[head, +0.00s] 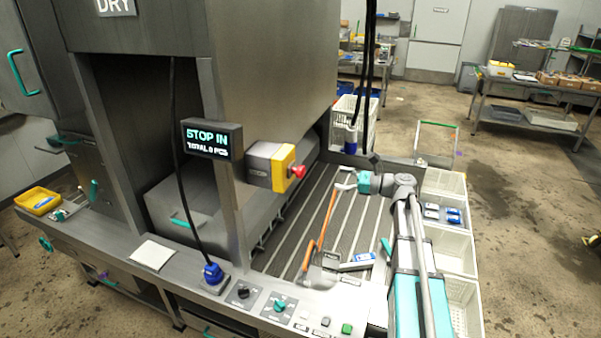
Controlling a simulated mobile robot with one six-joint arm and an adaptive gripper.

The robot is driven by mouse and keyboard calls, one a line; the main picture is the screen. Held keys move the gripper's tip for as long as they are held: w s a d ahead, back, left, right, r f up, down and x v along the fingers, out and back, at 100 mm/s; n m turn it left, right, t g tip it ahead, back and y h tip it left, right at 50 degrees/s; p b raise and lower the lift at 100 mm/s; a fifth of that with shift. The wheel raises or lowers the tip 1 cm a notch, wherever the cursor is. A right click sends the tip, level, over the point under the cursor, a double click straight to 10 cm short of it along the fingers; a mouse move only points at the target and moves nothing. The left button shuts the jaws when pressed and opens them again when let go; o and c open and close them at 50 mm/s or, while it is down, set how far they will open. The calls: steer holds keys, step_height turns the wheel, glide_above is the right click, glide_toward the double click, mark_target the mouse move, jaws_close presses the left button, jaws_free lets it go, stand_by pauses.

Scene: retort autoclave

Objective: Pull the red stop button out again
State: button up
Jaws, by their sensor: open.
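The red stop button (298,171) sticks out to the right from the yellow face of a grey and yellow box (270,165). The box is mounted on the machine's post beside the display. The display (207,140) reads "STOP IN" with a smaller line under it. My gripper (343,182) is to the right of the button, apart from it, with a visible gap. Its fingers point left toward the box. It is open and nothing shows between the fingers. My arm comes in from the lower right.
A slatted bed (300,222) lies below, with an orange-handled tool (318,245) on it. White bins (450,250) line the right side. Black hoses hang behind my gripper. The air between button and gripper looks clear.

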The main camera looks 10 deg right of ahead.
mark_target(304, 172)
steer(key=x, duration=1.2)
steer(key=shift+w+a, duration=0.25)
steer(key=shift+a, duration=0.05)
jaws_close()
steer(key=shift+v, duration=0.8)
steer(key=shift+s+a+f, duration=0.1)
jaws_free()
steer(key=v, duration=1.2)
